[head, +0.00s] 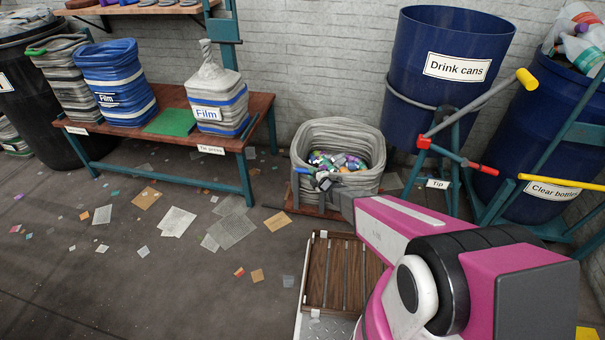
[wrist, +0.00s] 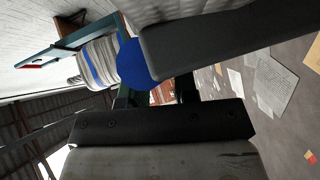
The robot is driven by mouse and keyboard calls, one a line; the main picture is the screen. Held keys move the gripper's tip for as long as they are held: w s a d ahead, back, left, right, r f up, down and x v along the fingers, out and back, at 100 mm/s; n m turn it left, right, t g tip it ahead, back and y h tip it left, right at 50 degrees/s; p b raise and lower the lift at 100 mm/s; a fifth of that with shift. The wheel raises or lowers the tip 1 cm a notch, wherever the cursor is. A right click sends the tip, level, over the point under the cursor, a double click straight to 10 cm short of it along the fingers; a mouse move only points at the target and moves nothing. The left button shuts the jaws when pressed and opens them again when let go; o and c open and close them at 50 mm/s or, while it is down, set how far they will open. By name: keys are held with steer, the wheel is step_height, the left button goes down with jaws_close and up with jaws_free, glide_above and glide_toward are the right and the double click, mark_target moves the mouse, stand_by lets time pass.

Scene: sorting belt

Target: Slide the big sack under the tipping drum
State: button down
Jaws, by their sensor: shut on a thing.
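The big sack (head: 372,184) is grey, open-topped and full of coloured cans. It stands upright, low on a reddish-brown board. The blue tipping drum (head: 425,95), labelled "Drink cans", hangs in a stand behind and to the right of the sack, apart from it. My gripper (head: 324,183) is at the front side of the sack, below its rim, and shut on it. The exact part gripped is hard to make out. In the wrist view, dark gripper parts fill much of the picture and the held part is not clear.
A low bench (head: 262,103) with Film sacks (head: 216,95) stands at the left. A red-and-yellow handle (head: 476,104) and the stand's legs are right of the sack. A blue "Clear bottles" drum (head: 540,130) is farther right. Flat scraps litter the floor at left.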

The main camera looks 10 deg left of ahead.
steer(key=shift+d, duration=0.4)
steer(key=c, duration=0.9)
jaws_free()
